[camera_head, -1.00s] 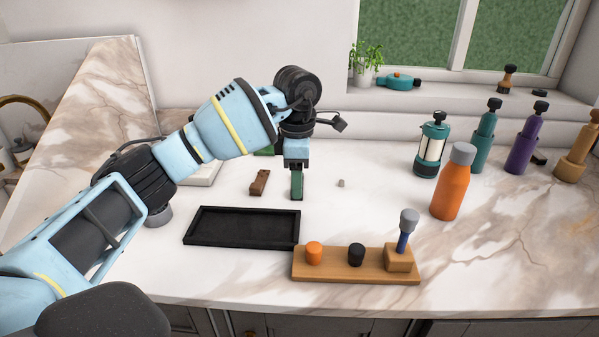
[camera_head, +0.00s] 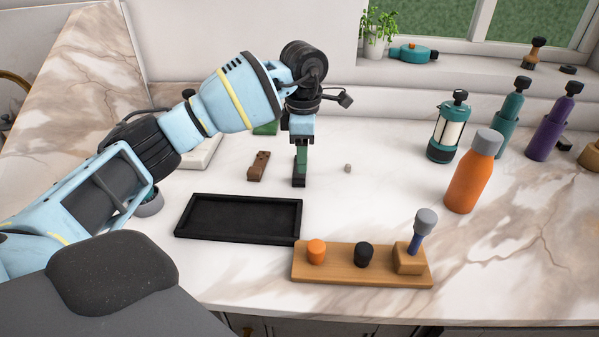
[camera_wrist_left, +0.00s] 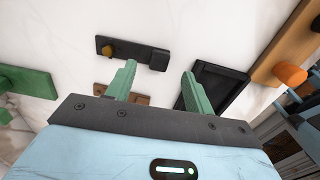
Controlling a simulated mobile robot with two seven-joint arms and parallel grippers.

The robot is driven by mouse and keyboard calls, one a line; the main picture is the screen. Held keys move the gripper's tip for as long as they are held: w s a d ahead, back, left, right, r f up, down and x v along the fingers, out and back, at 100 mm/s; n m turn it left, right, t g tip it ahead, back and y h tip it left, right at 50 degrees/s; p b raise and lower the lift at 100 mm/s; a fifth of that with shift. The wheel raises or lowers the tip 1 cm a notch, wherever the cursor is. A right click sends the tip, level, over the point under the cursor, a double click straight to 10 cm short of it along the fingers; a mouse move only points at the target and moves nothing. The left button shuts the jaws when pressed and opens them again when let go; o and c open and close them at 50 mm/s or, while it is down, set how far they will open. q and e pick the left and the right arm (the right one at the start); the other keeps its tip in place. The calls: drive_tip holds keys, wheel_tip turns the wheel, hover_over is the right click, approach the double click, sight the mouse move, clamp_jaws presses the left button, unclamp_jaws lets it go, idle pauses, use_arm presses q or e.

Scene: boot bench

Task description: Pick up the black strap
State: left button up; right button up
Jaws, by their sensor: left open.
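The black strap (camera_wrist_left: 142,53) lies flat on the marble counter in the left wrist view, with a brass-coloured knob near its left end. In the head view its near end (camera_head: 299,183) shows just below my left gripper's fingers; the rest is hidden behind them. My left gripper (camera_head: 301,168) is over the strap, pointing down. In the left wrist view its green fingers (camera_wrist_left: 158,68) are apart with nothing between them. The strap's wider right end lies just beyond the fingertips; I cannot tell the height gap. My right gripper is in neither view.
A brown strap (camera_head: 259,166) lies left of the gripper. A black tray (camera_head: 240,238) and a wooden board with knobs (camera_head: 335,268) stand nearer. A small grey piece (camera_head: 348,168) lies to the right. An orange bottle (camera_head: 467,180) stands farther right, with clear counter between.

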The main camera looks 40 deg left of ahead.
sight(302, 175)
use_arm(q)
drive_tip(key=shift+s+f+p, duration=0.1)
drive_tip(key=shift+f+p, duration=0.2)
drive_tip(key=shift+f, duration=2.25)
drive_tip(key=shift+c, duration=0.4)
drive_tip(key=c, duration=1)
